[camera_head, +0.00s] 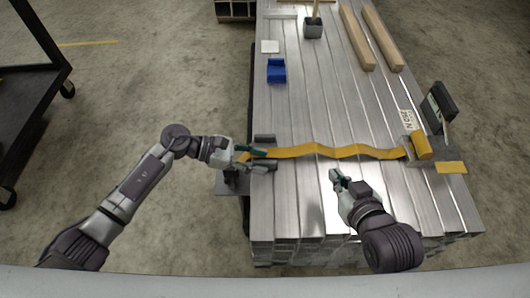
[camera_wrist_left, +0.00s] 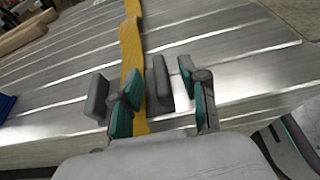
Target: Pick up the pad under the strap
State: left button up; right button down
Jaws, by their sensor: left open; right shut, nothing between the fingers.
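The yellow strap (camera_head: 335,151) runs across the aluminium stack (camera_head: 300,205) and shows in the left wrist view (camera_wrist_left: 132,50). A grey pad (camera_head: 264,139) lies at the stack's left edge with parts on both sides of the strap; in the left wrist view its near part (camera_wrist_left: 158,83) stands beside the strap. My left gripper (camera_head: 243,153) is open at this edge. My right gripper (camera_head: 338,180) is shut and empty above the stack, nearer than the strap.
A yellow roll (camera_head: 421,146), a flat yellow piece (camera_head: 451,167) and a dark box (camera_head: 438,104) are at the stack's right edge. A blue bin (camera_head: 276,70), a white card (camera_head: 270,46) and wooden beams (camera_head: 356,38) lie farther back. A dark cart stands far left.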

pick_arm(q)
jog(key=shift+d+f, duration=0.25)
jog(key=shift+d, duration=0.25)
grip_shut()
jog(key=shift+r, duration=0.1)
